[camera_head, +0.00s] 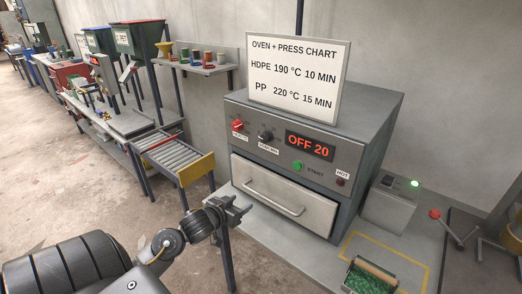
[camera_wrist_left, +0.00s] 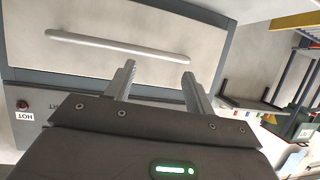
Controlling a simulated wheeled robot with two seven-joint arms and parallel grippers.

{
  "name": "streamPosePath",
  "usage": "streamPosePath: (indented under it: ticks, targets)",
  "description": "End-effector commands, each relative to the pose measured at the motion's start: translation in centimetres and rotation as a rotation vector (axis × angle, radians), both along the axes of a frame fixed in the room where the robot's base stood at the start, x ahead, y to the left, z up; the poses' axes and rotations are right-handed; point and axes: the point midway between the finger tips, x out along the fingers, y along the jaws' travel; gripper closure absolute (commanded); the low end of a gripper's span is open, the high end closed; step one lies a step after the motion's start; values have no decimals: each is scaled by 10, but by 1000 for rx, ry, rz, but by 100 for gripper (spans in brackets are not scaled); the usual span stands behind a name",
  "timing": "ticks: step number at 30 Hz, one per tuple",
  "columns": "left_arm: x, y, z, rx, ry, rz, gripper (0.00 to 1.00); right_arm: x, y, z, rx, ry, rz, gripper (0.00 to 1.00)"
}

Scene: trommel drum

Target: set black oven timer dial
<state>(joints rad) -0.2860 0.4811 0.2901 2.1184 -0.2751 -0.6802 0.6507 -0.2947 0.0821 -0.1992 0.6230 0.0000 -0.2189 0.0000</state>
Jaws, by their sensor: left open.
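The grey oven (camera_head: 290,150) stands on a bench in the middle of the head view. Its black timer dial (camera_head: 265,137) is on the front panel, between a red dial (camera_head: 237,126) and a display (camera_head: 309,145) that reads "OFF 20". My left gripper (camera_head: 238,207) is open and empty, in front of the oven, below and to the left of the black dial and apart from it. In the left wrist view the two fingers (camera_wrist_left: 157,74) are spread before the oven door (camera_wrist_left: 110,45), which appears upside down. The black dial is not visible there. My right gripper is not in view.
The closed oven door has a long handle (camera_head: 275,198). A green start button (camera_head: 297,165) and a hot lamp (camera_head: 340,182) are on the panel. A chart (camera_head: 292,78) stands on top.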

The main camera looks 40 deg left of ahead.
Motion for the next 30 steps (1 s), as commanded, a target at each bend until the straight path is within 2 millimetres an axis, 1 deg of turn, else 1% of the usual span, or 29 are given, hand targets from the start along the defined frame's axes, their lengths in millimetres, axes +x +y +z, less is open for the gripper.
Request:
streamPosePath:
  ticks: [1,2,3,6,9,12,16,19,23,30]
  targets:
    - [6,3,50,15,-95,-18,46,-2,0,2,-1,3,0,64]
    - [8,4,74,16,-141,-29,46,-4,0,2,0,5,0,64]
    - [9,4,102,16,-198,-45,46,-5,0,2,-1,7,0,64]
    - [9,1,155,19,-303,-83,46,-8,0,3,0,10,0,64]
    - [7,-2,183,19,-359,-110,46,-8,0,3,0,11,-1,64]
    - [6,-4,193,17,-381,-118,46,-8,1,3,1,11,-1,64]
    - [8,-4,194,16,-383,-119,46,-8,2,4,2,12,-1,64]
    - [16,-3,195,14,-383,-118,46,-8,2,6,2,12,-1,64]
    - [37,-3,196,14,-383,-118,46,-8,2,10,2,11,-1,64]
    - [82,-2,196,12,-382,-119,46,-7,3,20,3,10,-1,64]
